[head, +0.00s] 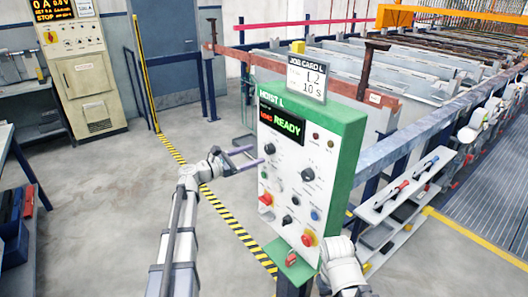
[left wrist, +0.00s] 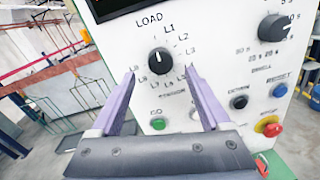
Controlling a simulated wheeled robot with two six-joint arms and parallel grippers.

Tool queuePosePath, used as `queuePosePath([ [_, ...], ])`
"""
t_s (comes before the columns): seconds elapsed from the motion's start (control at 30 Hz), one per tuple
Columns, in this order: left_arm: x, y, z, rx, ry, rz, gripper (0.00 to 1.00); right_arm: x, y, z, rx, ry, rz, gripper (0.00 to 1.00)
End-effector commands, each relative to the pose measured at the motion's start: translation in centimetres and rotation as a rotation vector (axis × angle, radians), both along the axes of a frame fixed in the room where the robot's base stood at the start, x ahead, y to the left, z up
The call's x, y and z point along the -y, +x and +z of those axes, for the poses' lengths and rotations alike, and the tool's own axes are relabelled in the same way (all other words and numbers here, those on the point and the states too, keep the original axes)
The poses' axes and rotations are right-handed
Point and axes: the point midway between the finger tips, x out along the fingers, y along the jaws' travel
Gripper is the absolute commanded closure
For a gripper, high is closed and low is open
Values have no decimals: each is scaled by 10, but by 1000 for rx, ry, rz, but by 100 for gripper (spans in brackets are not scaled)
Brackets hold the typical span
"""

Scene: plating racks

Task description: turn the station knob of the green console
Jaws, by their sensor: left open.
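The green console (head: 345,140) stands right of centre in the head view, with a white front panel. Its station knob (left wrist: 160,62) is black and round, ringed by labels LOAD, L1, L2, L3 and others; it also shows in the head view (head: 269,148). I cannot read its pointer surely. My left gripper (head: 255,155) is open and empty, in front of the panel. In the left wrist view its two purple fingers (left wrist: 159,76) appear either side of the knob's lower part; contact cannot be told. My right gripper is out of sight; only my right arm shows.
A job card (head: 311,77) on top reads L2 and 10 S. The display (head: 281,125) shows READY. A dwell knob (left wrist: 274,27), a green button (left wrist: 158,123), a blue button (left wrist: 279,90) and a red knob (left wrist: 269,126) are nearby.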

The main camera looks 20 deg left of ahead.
Motion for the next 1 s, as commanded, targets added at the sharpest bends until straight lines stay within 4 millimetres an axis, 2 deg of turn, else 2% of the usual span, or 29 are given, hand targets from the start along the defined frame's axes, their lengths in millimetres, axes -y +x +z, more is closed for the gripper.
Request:
queuePosePath([
  [0.1, 13, 16, 0, 0, 1, -3, 20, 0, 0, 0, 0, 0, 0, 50],
  [0.3, 28, 32, 0, 0, 2, -2, 20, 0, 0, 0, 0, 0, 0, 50],
  [0.7, 33, 36, 0, 0, 2, -2, 20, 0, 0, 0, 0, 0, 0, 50],
  [1.0, 33, 36, 0, 0, 2, -1, 53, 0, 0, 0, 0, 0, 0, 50],
])
